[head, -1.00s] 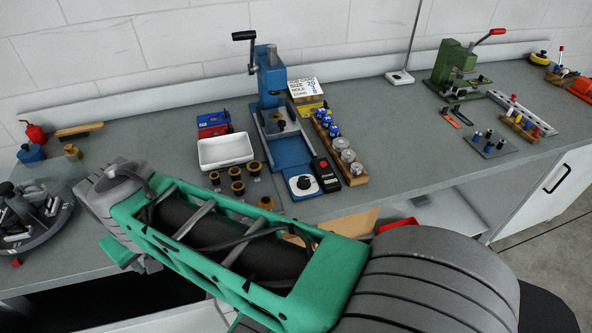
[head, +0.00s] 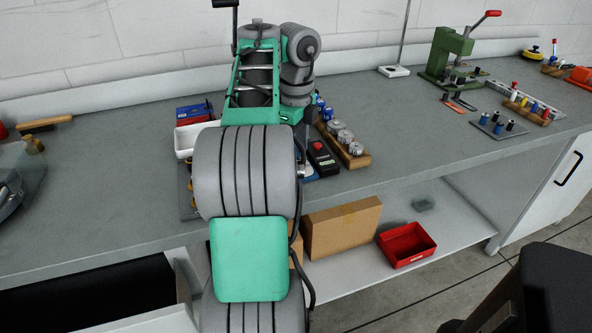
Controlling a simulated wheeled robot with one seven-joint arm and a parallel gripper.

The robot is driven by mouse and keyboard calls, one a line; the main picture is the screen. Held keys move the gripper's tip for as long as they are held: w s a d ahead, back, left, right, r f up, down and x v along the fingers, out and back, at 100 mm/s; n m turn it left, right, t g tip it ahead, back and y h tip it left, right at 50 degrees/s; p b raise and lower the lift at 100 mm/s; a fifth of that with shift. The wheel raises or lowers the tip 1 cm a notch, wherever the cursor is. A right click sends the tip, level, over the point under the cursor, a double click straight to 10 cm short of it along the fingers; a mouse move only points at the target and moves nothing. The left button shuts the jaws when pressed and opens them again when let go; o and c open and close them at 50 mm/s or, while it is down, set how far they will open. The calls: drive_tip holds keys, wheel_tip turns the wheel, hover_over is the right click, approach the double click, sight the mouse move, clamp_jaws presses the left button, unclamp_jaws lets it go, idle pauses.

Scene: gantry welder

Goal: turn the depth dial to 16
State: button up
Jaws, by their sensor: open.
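The depth dial is hidden behind my arm; only a sliver of blue base (head: 312,178) shows beside the arm's right edge. My gripper (head: 305,152) shows only in part below the wrist, left of the black box with a red button (head: 321,157). It is open. I cannot tell whether it touches the dial.
A wooden rack of metal parts (head: 345,147) stands right of the black box. A white tray (head: 184,141) is left of my arm. A green press (head: 447,60) stands further right. Below are a cardboard box (head: 342,228) and red bin (head: 407,245).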

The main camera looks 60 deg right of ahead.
wheel_tip(320, 180, down, 3)
drive_tip(key=shift+r+b, duration=0.2)
drive_tip(key=shift+b, duration=0.35)
drive_tip(key=shift+r, duration=0.15)
clamp_jaws()
